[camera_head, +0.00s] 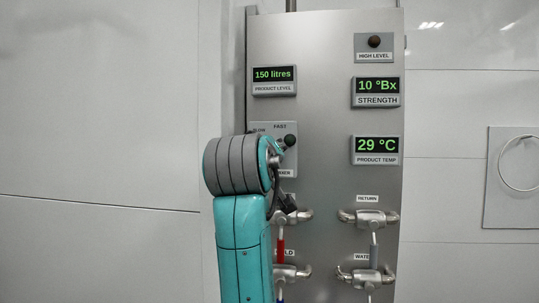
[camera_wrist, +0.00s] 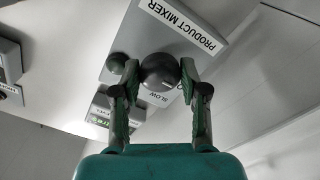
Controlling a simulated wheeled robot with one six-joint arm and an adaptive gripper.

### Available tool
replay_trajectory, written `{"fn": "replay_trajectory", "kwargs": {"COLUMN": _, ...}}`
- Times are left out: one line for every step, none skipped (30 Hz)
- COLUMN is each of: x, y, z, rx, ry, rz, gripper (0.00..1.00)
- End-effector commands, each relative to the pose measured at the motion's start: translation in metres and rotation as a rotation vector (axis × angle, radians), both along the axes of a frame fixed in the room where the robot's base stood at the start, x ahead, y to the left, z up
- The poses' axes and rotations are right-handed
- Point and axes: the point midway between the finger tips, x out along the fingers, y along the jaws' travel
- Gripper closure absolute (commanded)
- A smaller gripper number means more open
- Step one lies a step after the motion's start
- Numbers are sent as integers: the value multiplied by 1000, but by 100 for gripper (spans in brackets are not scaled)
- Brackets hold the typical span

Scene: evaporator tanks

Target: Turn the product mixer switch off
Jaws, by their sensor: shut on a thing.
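The product mixer switch is a dark round knob (camera_wrist: 158,66) on a grey plate (camera_wrist: 205,14) labelled PRODUCT MIXER, seen turned over in the wrist view. A SLOW label shows beside the knob. My gripper (camera_wrist: 160,78) has one finger on each side of the knob and is shut on it. I cannot tell clearly which way the knob points. In the head view the mixer plate (camera_head: 286,128) shows a FAST label, but my arm hides the knob and most of the plate's left side.
A dark green round lamp (camera_wrist: 117,62) sits close beside the left finger. In the head view, the product level display (camera_head: 274,76) is above the mixer plate and the product temp display (camera_head: 376,146) to its right. Valves with a red handle (camera_head: 281,250) and a grey handle (camera_head: 374,252) are below.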

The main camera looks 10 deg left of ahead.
Motion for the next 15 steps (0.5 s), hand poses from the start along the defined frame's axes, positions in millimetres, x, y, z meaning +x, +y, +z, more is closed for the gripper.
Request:
{"fn": "replay_trajectory", "kwargs": {"x": 0, "y": 0, "z": 0, "rx": -1, "ry": 1, "rz": 0, "gripper": 91}}
{"fn": "replay_trajectory", "kwargs": {"x": 0, "y": 0, "z": 0, "rx": -1, "ry": 1, "rz": 0, "gripper": 91}}
{"fn": "replay_trajectory", "kwargs": {"x": 0, "y": 0, "z": 0, "rx": -1, "ry": 1, "rz": 0, "gripper": 91}}
{"fn": "replay_trajectory", "kwargs": {"x": 0, "y": 0, "z": 0, "rx": -1, "ry": 1, "rz": 1, "gripper": 91}}
{"fn": "replay_trajectory", "kwargs": {"x": 0, "y": 0, "z": 0, "rx": -1, "ry": 1, "rz": 1, "gripper": 91}}
{"fn": "replay_trajectory", "kwargs": {"x": 0, "y": 0, "z": 0, "rx": -1, "ry": 1, "rz": 1, "gripper": 91}}
{"fn": "replay_trajectory", "kwargs": {"x": 0, "y": 0, "z": -1, "rx": -1, "ry": 1, "rz": 1, "gripper": 52}}
{"fn": "replay_trajectory", "kwargs": {"x": 0, "y": 0, "z": -1, "rx": -1, "ry": 1, "rz": 1, "gripper": 44}}
{"fn": "replay_trajectory", "kwargs": {"x": 0, "y": 0, "z": -1, "rx": 0, "ry": 1, "rz": 1, "gripper": 34}}
{"fn": "replay_trajectory", "kwargs": {"x": 0, "y": 0, "z": 0, "rx": 0, "ry": 1, "rz": 1, "gripper": 32}}
{"fn": "replay_trajectory", "kwargs": {"x": 0, "y": 0, "z": 0, "rx": 0, "ry": 1, "rz": 1, "gripper": 32}}
{"fn": "replay_trajectory", "kwargs": {"x": 0, "y": 0, "z": 0, "rx": 0, "ry": 1, "rz": 1, "gripper": 32}}
{"fn": "replay_trajectory", "kwargs": {"x": 0, "y": 0, "z": 0, "rx": 0, "ry": 1, "rz": 1, "gripper": 32}}
{"fn": "replay_trajectory", "kwargs": {"x": 0, "y": 0, "z": 0, "rx": 0, "ry": 1, "rz": 1, "gripper": 32}}
{"fn": "replay_trajectory", "kwargs": {"x": 0, "y": 0, "z": 0, "rx": 0, "ry": 0, "rz": 0, "gripper": 32}}
